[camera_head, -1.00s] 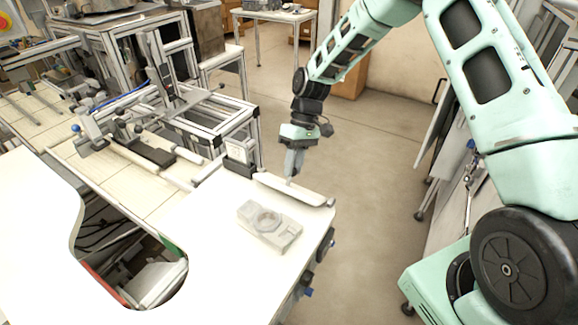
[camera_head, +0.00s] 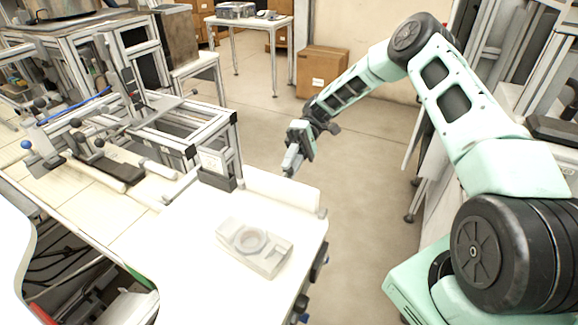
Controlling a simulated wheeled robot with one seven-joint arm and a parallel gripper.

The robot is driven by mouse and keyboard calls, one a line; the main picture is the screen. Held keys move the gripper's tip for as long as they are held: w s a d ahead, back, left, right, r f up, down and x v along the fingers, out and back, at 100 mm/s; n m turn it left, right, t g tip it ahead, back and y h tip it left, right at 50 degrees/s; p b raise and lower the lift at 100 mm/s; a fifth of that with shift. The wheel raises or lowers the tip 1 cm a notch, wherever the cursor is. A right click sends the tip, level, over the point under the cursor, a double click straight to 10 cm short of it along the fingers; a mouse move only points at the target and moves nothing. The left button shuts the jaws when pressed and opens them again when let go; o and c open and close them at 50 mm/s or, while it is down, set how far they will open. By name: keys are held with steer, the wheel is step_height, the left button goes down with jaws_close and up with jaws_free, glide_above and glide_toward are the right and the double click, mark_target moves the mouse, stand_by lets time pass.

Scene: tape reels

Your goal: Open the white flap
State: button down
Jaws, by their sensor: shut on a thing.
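The white flap (camera_head: 282,194) is at the far right edge of the white table (camera_head: 190,235). It looks tilted up from the tabletop, with a broad white face showing. My gripper (camera_head: 290,171) is at the flap's upper edge and is shut on it. The fingertips are small in this view and the exact grip is hard to see.
A pale block with a round recess (camera_head: 252,246) lies on the table in front of the flap. A metal frame (camera_head: 205,150) stands to the left of the flap. Open floor (camera_head: 350,210) lies to the right of the table. A cardboard box (camera_head: 322,70) stands farther back.

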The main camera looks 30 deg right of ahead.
steer(key=shift+w+d+f+g+y+b, duration=0.2)
steer(key=shift+f+g+y+b, duration=0.1)
steer(key=shift+b, duration=0.1)
stand_by(0.3)
steer(key=c, duration=1.2)
jaws_free()
steer(key=shift+d, duration=0.1)
